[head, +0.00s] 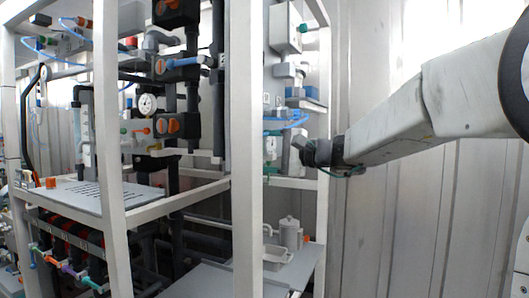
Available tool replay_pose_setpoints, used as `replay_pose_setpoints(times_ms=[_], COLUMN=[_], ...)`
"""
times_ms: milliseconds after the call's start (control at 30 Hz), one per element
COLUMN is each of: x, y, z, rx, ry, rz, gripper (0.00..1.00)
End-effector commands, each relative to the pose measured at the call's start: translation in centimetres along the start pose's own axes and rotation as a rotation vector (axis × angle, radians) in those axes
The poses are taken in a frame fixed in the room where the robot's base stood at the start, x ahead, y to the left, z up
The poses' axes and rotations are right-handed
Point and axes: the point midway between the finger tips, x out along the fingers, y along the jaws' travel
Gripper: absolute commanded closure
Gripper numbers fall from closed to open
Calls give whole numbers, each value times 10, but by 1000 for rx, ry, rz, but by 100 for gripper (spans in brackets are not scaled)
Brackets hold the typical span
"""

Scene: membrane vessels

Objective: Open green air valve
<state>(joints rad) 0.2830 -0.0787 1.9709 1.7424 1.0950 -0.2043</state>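Several small green parts show in the head view, and I cannot tell which is the green air valve. One green knob (303,28) is on the side of a grey box at the upper right of the rack. A small green part (124,130) sits beside an orange lever near the gauge. A green handle (34,246) is in the lower left row of coloured handles. My gripper (303,146) is at the right side of the rack, in front of its shelves and below the green knob. It is small and dark, and its fingers are not clear.
White rack posts (247,150) stand between me and the piping. A pressure gauge (146,104), orange valve handles and blue hoses (285,122) fill the rack. The corrugated wall (380,230) is behind my arm.

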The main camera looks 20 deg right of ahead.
Motion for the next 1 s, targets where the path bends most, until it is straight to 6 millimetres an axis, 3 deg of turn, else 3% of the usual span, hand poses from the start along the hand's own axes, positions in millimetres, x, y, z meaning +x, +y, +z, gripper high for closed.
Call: replay_pose_setpoints(times_ms=[267, 700, 1000], x=[-3, -68, -79], y=[0, 0, 0], z=[0, -1, 0], rx=[0, 0, 1], ry=[0, 3, 0], rz=[-1, -1, 0], gripper=[31, 31, 31])
